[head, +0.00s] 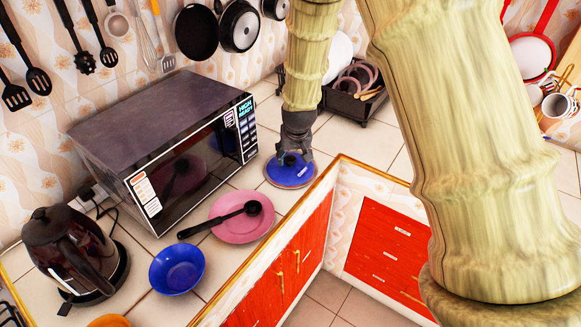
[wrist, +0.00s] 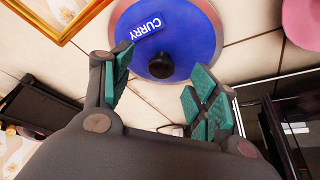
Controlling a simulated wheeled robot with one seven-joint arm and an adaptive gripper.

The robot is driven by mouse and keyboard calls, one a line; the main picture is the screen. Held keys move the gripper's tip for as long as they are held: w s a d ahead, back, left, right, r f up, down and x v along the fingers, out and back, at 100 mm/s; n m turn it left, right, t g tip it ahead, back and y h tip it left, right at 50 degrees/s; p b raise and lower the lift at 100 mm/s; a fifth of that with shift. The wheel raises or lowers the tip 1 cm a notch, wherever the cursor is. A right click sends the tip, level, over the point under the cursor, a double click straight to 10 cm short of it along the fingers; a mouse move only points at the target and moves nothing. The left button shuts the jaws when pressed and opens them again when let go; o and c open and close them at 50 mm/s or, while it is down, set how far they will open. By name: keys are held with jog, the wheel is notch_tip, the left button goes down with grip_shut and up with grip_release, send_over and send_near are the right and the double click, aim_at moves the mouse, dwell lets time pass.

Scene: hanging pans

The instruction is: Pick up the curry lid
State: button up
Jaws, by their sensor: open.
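The curry lid (wrist: 194,38) is a blue disc with a pale rim, a dark round knob (wrist: 161,66) and a label reading "CURRY". It lies on the tiled counter. In the head view the lid (head: 289,174) is near the counter's inner corner, partly covered by my gripper (head: 291,158). In the wrist view my gripper (wrist: 163,88) is open, with its teal finger pads apart. The knob shows between and beyond the fingertips, and nothing is held. I cannot tell whether a finger touches the lid.
A microwave (head: 165,140) stands left of the lid. A pink plate (head: 243,222) with a black ladle (head: 222,219) and a blue bowl (head: 177,268) are nearer the front. A dark dish rack (head: 355,100) is behind to the right. The counter's wooden edge (head: 325,180) runs close by.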

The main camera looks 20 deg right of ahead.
aim_at(290, 159)
jog(key=shift+w+f+p, duration=0.6)
jog(key=shift+w+f, duration=0.05)
jog(key=shift+f, duration=0.2)
jog(key=shift+w+f+p, duration=0.55)
jog(key=shift+w+f, duration=0.05)
jog(key=shift+f, duration=0.2)
jog(key=shift+w+f, duration=0.2)
jog(key=shift+f, duration=0.35)
grip_shut()
jog(key=shift+r, duration=0.2)
jog(key=shift+r+b, duration=0.45)
jog(key=shift+r, duration=0.1)
jog(key=shift+r+b, duration=0.45)
jog(key=shift+r, duration=0.4)
jog(key=s+a+r+b, duration=0.2)
jog(key=s+b, duration=0.2)
jog(key=s, duration=1.1)
jog(key=shift+s+a+b, duration=0.25)
jog(key=shift+s+b, duration=0.1)
jog(key=shift+s, duration=0.05)
